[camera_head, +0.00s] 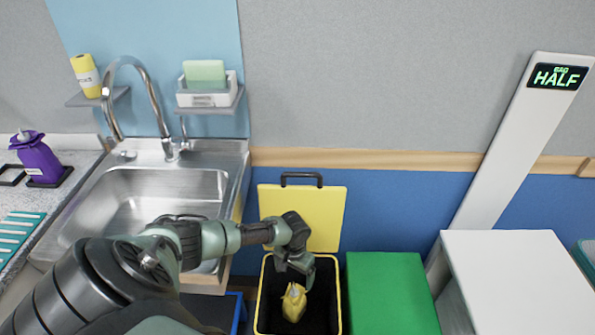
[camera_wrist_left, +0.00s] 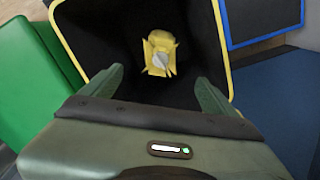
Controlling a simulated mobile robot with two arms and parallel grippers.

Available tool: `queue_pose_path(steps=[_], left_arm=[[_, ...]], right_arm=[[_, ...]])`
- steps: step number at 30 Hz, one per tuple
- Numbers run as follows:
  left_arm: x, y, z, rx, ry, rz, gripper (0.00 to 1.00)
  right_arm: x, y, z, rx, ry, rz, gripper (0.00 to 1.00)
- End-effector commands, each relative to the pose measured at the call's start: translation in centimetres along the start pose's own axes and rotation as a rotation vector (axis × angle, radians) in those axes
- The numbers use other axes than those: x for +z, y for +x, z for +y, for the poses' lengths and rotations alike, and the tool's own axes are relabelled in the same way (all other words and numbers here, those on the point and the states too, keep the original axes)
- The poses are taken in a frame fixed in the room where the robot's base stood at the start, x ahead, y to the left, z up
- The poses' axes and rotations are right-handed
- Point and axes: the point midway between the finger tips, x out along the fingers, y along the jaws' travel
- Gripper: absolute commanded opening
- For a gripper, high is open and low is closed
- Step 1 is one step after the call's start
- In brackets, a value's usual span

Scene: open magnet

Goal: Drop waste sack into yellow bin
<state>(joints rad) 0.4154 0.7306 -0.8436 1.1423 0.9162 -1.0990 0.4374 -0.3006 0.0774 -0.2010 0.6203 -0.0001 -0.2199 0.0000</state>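The yellow bin (camera_head: 259,300) is black inside with a yellow rim, and its yellow lid (camera_head: 327,210) stands open against the wall. The small yellow waste sack (camera_head: 293,303) is within the bin opening, below my left gripper (camera_head: 296,274). In the left wrist view, the sack (camera_wrist_left: 158,43) shows against the black inside of the bin, beyond the fingertips and apart from them. My left gripper (camera_wrist_left: 157,85) is open and empty there, with its fingers wide apart. I cannot tell whether the sack rests on the bin floor. My right gripper is not in view.
A green closed bin (camera_head: 392,293) stands right of the yellow bin, and a blue-edged bin (camera_head: 236,310) is at its left. A steel sink (camera_head: 165,192) and a purple bottle (camera_head: 38,158) are at the left. A white table (camera_head: 518,275) is at the right.

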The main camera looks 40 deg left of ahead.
Motion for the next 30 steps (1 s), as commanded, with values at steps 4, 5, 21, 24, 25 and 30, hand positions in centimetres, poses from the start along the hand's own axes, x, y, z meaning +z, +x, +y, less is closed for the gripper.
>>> queue_pose_path(steps=[4,5,21,24,25,30], left_arm=[[0.0,0.0,0.0,0.000,0.000,-0.001,0.89],[0.1,0.1,0.0,-0.001,0.000,-0.002,0.89],[0.0,-6.7,0.0,0.001,0.000,0.000,0.89],[0.0,-7.5,0.0,0.000,0.000,-0.001,0.89],[0.0,-7.6,0.0,0.000,0.000,0.000,0.89],[0.0,-7.8,0.0,0.000,0.000,0.000,0.89]], right_arm=[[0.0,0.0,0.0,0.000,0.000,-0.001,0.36],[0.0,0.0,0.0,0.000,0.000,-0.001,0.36],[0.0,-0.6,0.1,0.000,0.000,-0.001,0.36],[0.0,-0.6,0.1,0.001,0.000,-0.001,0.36],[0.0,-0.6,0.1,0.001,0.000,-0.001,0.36],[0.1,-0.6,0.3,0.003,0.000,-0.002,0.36]])
